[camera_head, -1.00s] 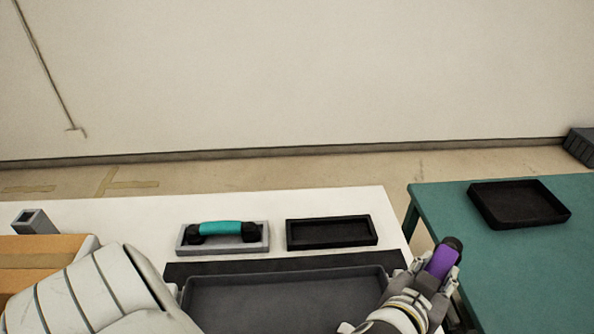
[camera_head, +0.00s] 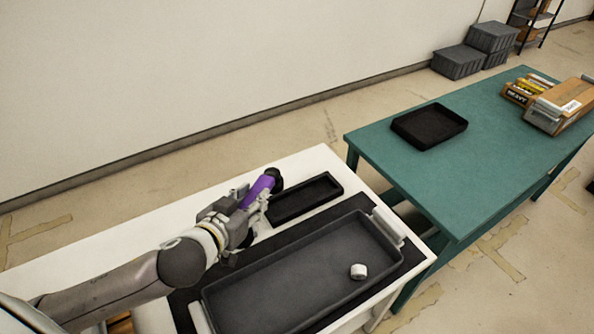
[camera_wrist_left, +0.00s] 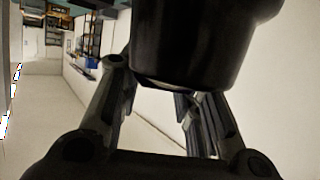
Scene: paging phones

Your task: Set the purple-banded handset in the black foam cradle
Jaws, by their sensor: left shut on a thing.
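The purple-banded handset (camera_head: 258,190) is held in my left gripper (camera_head: 246,203), which is shut on it. The handset is tilted, its black far end near the left end of the black foam cradle (camera_head: 335,188). This cradle is an empty, shallow rectangle on the white table. In the head view the handset seems to be above the table; I cannot tell how high. In the left wrist view a large black end of the handset (camera_wrist_left: 195,45) shows between the fingers (camera_wrist_left: 160,110). My right gripper is not in view.
On the white table (camera_head: 310,162), a dark grey tray (camera_head: 290,285) on a black mat holds a small white round thing (camera_head: 358,271). A teal table (camera_head: 450,190) at right carries another black tray (camera_head: 430,125) and boxes (camera_head: 560,105). Grey bins (camera_head: 458,62) stand by the wall.

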